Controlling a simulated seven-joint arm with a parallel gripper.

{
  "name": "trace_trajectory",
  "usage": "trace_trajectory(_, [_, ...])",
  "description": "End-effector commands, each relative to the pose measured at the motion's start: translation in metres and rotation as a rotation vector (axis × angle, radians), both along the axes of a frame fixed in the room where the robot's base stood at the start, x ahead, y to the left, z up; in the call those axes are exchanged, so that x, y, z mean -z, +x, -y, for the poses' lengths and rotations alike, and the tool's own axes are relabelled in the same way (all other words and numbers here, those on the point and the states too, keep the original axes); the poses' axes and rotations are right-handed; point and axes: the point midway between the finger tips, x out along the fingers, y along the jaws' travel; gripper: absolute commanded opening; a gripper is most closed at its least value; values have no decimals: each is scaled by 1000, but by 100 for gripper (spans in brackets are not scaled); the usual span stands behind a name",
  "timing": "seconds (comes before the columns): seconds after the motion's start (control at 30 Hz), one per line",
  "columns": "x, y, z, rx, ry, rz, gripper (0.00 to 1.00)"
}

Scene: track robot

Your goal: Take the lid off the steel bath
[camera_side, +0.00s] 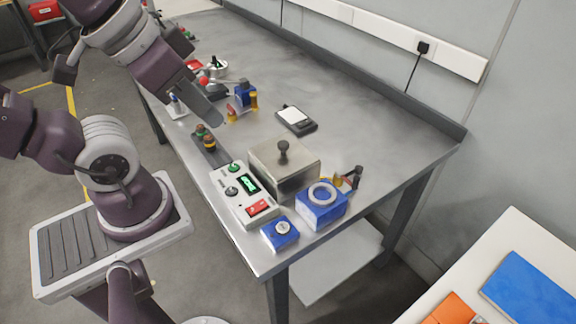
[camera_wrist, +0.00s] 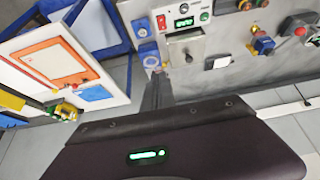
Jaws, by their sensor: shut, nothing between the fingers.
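The steel bath (camera_side: 296,186) stands on the bench near its front end, beside a control panel. Its flat lid (camera_side: 265,153) is on top, with a dark knob (camera_side: 283,148) standing up in the middle. In the wrist view the bath's lid (camera_wrist: 180,45) shows at upper centre, with the knob (camera_wrist: 188,58) small on it. My gripper (camera_side: 219,121) is shut and empty, above the bench to the left of and behind the bath, apart from the lid. In the wrist view my gripper's fingers (camera_wrist: 158,82) show narrow and dark, pressed together.
The control panel (camera_side: 243,196) with a green display adjoins the bath. Blue boxes (camera_side: 321,207) stand in front, one bearing a ring. A black scale (camera_side: 296,119) lies behind the bath. Bottles and small parts (camera_side: 243,97) crowd the bench near my gripper. The right bench stretch is clear.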

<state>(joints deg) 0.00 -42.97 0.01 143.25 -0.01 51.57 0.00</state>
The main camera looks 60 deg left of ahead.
Motion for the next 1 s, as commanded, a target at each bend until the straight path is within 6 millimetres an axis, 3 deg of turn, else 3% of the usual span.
trace_trajectory(0.23, [0,0,0,0,0,0,0])
trace_trajectory(0.5, [0,0,0,0,0,0,50])
trace_trajectory(0.83, [0,5,-1,10,12,-12,50])
trace_trajectory(0.93, [2,31,-9,78,76,-79,50])
trace_trajectory(1.0, [11,62,-20,171,136,-157,50])
